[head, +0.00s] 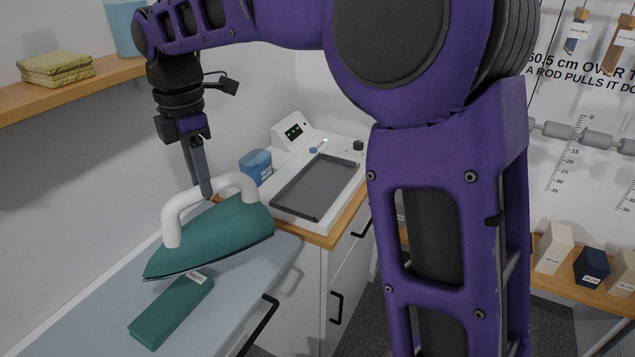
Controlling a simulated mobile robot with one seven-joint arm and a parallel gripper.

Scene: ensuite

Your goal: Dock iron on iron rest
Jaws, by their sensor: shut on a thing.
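A teal iron (215,240) with a white arched handle (178,204) is over the light blue-grey board (95,318) at the lower left, its pointed end toward the lower left. My gripper (206,190) points down and is shut on the top bar of the handle. I cannot tell whether the iron's sole touches the board or hangs just above it. No part is clearly marked as the iron rest. A dark grey shallow tray (316,187), which may be it, lies empty on a white unit to the right of the iron.
A long teal block (170,312) with a white label lies on the board in front of the iron. A blue container (256,166) stands beside the white unit. A wooden shelf (70,92) with folded yellow cloths (55,68) is at upper left. My arm hides the middle.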

